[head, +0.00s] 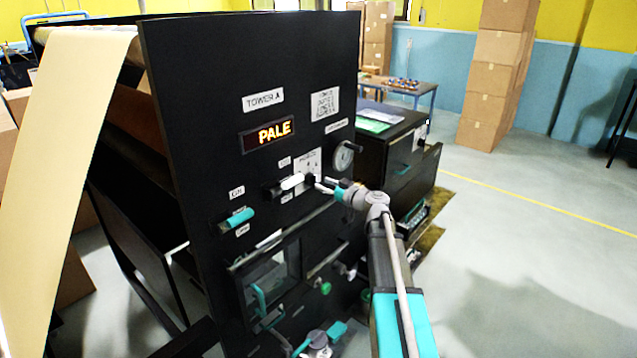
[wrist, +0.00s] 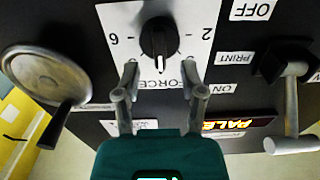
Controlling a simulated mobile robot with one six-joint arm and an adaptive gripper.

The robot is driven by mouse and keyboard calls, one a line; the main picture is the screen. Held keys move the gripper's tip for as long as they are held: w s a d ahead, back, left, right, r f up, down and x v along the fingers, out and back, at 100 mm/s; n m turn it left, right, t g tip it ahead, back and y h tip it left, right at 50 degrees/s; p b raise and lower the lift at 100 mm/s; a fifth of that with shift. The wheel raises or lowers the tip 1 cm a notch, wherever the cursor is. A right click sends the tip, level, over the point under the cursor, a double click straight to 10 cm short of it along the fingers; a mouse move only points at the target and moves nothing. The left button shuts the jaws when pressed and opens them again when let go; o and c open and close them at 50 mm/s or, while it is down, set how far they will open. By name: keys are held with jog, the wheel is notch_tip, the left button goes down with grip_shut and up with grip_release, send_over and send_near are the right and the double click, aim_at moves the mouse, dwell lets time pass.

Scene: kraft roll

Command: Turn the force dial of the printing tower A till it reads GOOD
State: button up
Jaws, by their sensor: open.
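Tower A's black panel (head: 225,120) carries an amber display (head: 267,134) reading PALE; it also shows upside down in the wrist view (wrist: 238,124). The force dial (wrist: 159,38) is a black knob on a white plate marked 2 and 6. Its white mark points toward the FORCE label, on my gripper's side. My gripper (wrist: 159,75) is open, its two fingertips just short of the knob and spread wider than it, with nothing between them. In the head view my gripper (head: 326,185) is at the plate (head: 307,162) and hides the dial.
A white-handled PRINT lever (head: 291,181) is close beside the dial, also in the wrist view (wrist: 291,105). A round crank wheel (head: 345,155) is on the other side. A teal-handled lever (head: 237,218) and a window (head: 270,280) are lower.

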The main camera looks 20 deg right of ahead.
aim_at(313, 180)
jog(key=shift+x, duration=1.45)
grip_shut()
